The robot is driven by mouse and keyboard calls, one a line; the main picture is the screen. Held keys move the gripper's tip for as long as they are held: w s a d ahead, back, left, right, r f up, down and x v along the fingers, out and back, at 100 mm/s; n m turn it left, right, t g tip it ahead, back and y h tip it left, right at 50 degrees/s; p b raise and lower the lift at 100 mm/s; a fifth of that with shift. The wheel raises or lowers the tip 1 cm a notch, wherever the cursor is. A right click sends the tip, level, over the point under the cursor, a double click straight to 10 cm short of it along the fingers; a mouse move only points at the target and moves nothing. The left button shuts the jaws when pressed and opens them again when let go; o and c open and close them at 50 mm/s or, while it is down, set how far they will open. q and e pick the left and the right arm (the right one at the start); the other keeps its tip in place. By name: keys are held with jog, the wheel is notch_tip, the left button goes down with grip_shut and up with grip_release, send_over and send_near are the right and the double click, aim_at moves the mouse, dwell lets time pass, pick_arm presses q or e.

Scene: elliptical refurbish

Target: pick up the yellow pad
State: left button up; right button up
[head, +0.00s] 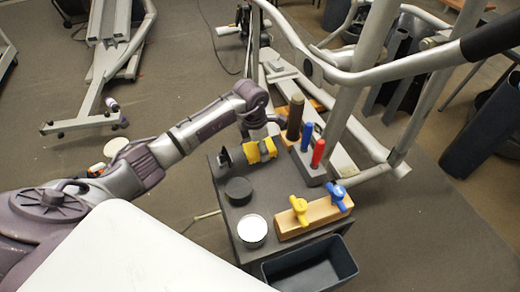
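The yellow pad (252,153) lies at the back of the small dark table (218,184). It shows as yellow patches with a dark part between them. My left arm reaches in from the left, and its wrist bends down just behind and above the pad. My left gripper (262,127) is partly hidden by the wrist and is small and dark here. I cannot tell whether its fingers touch the pad or how far apart they are. My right gripper is not in view.
On the table are a black disc (238,190), a white-topped can (252,230), a wooden block (318,215) with yellow and blue valves, and a rack (308,170) holding blue and red handles. A brown cylinder (295,117) stands behind. An empty bin (312,268) is in front; elliptical machine rails (345,95) rise close behind.

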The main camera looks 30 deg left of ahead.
pick_arm(q)
notch_tip(320, 180, up, 10)
jog(key=shift+r+b, duration=0.1)
jog(key=shift+b, duration=0.75)
